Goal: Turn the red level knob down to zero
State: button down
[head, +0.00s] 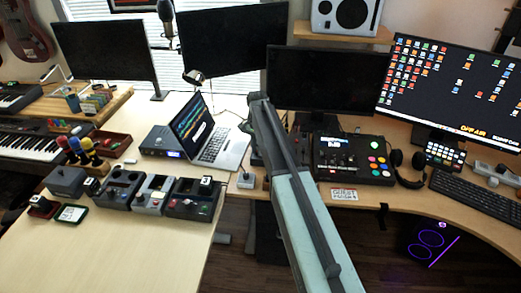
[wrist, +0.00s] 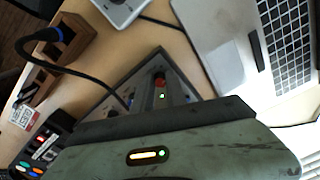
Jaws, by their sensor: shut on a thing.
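The red level knob (wrist: 160,78) shows in the wrist view as a small red shape on a dark grey box (wrist: 126,88) with blue knobs along one side. My gripper (wrist: 163,90) is over this box, with its dark jaws shut on the red knob. Part of the knob and much of the box are hidden by the jaws and the gripper's body. I cannot read the knob's setting. In the head view my arm crosses the middle of the desk and hides the knob and the jaws.
A laptop (head: 220,143) stands left of my arm; it also shows in the wrist view (wrist: 215,45). A black mixer with coloured buttons (head: 352,158) and headphones (head: 408,172) are to the right. A cable (wrist: 75,70) runs close to the box. Several small devices stand on the left desk.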

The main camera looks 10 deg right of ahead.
jog(key=n, duration=0.4)
jog(key=shift+s+n, duration=0.25)
jog(key=shift+n, duration=0.05)
jog(key=n, duration=0.4)
jog(key=shift+n, duration=0.3)
jog(key=n, duration=0.5)
jog(key=shift+a+n, duration=0.1)
jog(key=shift+n, duration=1.9)
jog(key=shift+w, duration=0.1)
jog(key=shift+a, duration=0.1)
jog(key=c, duration=1.3)
grip_release()
